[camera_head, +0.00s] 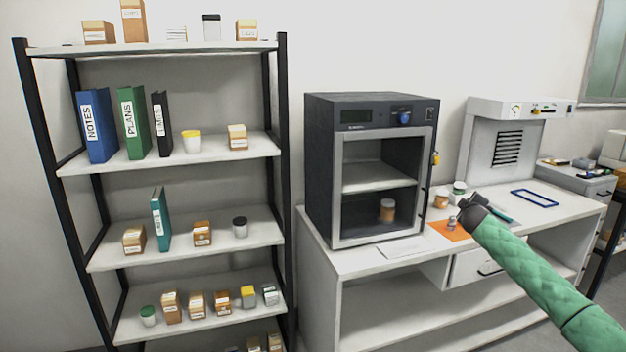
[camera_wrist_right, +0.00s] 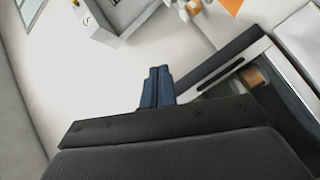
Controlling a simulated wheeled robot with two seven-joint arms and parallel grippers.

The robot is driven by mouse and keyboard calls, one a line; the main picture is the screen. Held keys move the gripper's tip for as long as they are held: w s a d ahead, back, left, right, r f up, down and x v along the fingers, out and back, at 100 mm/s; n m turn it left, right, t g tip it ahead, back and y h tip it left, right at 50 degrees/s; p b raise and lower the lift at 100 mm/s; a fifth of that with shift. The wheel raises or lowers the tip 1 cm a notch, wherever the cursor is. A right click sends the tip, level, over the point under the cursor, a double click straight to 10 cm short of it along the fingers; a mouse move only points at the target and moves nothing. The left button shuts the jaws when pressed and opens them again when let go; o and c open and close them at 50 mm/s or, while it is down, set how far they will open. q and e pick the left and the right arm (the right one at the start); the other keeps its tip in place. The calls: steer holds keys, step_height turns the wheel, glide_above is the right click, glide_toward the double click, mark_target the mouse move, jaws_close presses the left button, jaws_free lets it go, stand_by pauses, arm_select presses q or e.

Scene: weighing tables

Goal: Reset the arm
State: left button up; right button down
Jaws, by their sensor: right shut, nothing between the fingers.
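My right arm, in a green sleeve, comes in from the right in the head view. My left gripper is in neither view.
A shelf rack (camera_head: 285,190) with binders, boxes and jars stands at the left. Jars (camera_head: 441,199) stand by the cabinet. A white bench unit (camera_head: 480,150) and a blue frame (camera_head: 534,198) are behind the gripper. The table's right front is fairly clear.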

steer(key=s+a+f+m+g+y, duration=0.1)
steer(key=s+a+f+g, duration=0.1)
steer(key=s+a+f, duration=0.45)
steer(key=s+a+f+m+g, duration=0.2)
steer(key=s+a+f, duration=0.2)
steer(key=a+f, duration=0.5)
steer(key=s+a+f+g+y, duration=0.3)
steer(key=s+a+f, duration=1)
steer(key=s, duration=0.3)
steer(key=s+a+f+m+g+y, duration=0.1)
steer(key=s+a+f+g, duration=0.1)
steer(key=s+f, duration=0.8)
steer(key=s+a+f+m+g+y, duration=0.1)
steer(key=s+a+f, duration=0.3)
steer(key=s+f, duration=0.6)
steer(key=s+a+f+m+g, duration=0.1)
steer(key=s+a+f+g, duration=0.2)
steer(key=s+f, duration=0.7)
steer(key=s+g, duration=0.1)
steer(key=s, duration=1.8)
steer(key=shift+s+f+m+y, duration=0.2)
steer(key=shift+s+m+y, duration=0.1)
steer(key=shift+y, duration=0.1)
